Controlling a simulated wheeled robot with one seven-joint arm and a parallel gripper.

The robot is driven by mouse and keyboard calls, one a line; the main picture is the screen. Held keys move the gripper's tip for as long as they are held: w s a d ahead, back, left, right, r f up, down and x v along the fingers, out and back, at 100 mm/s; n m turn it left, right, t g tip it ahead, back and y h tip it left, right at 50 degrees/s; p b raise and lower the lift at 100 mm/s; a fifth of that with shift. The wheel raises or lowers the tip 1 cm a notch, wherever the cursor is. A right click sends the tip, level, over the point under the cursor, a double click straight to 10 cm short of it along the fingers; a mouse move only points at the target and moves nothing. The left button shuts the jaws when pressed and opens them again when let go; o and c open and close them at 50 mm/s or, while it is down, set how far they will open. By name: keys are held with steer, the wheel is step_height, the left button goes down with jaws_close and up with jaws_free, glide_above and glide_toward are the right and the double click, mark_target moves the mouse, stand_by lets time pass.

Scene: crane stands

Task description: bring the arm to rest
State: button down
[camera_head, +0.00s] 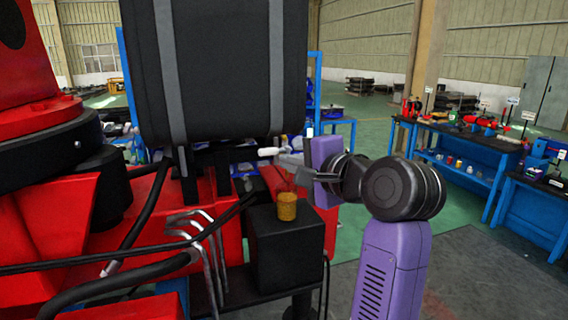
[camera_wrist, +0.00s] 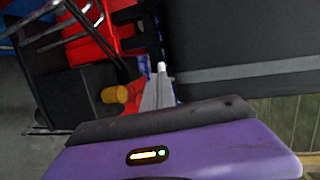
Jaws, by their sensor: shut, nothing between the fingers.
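My purple arm reaches in from the right in the head view. My gripper (camera_head: 287,160) points left, with its grey fingers together and empty. In the wrist view my gripper (camera_wrist: 159,88) is seen from behind, its fingers closed into a narrow wedge. A small white tip (camera_head: 268,151) shows just by the fingertips, and also in the wrist view (camera_wrist: 161,67). I cannot tell whether it touches them. An orange cylinder (camera_head: 287,206) stands upright on a black box (camera_head: 286,246), below the gripper and apart from it.
A large black case with grey straps (camera_head: 215,70) hangs close above and left of the gripper. Red machinery (camera_head: 55,215) with black hoses and bent metal bars (camera_head: 207,250) fills the left. Blue workbenches (camera_head: 470,143) stand at the right. Open floor (camera_head: 460,225) lies between.

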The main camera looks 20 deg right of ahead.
steer(key=s+d+r+n+t+h, duration=0.2)
steer(key=d+r+n+t+h, duration=0.1)
steer(key=r+n+t, duration=0.15)
steer(key=s+f+n+t, duration=0.1)
steer(key=s+f+n, duration=0.8)
steer(key=s+f, duration=1.05)
steer(key=s+f+g, duration=0.2)
steer(key=s+f, duration=0.3)
steer(key=s, duration=0.4)
steer(key=s+a+f+n+g, duration=0.1)
steer(key=s+f+g, duration=0.1)
steer(key=s+f, duration=0.4)
steer(key=s+f+g, duration=0.2)
steer(key=s+f, duration=0.4)
steer(key=s, duration=0.6)
steer(key=shift+a+n+h, duration=0.35)
steer(key=shift+a+h, duration=0.05)
steer(key=shift+w+d+r, duration=0.1)
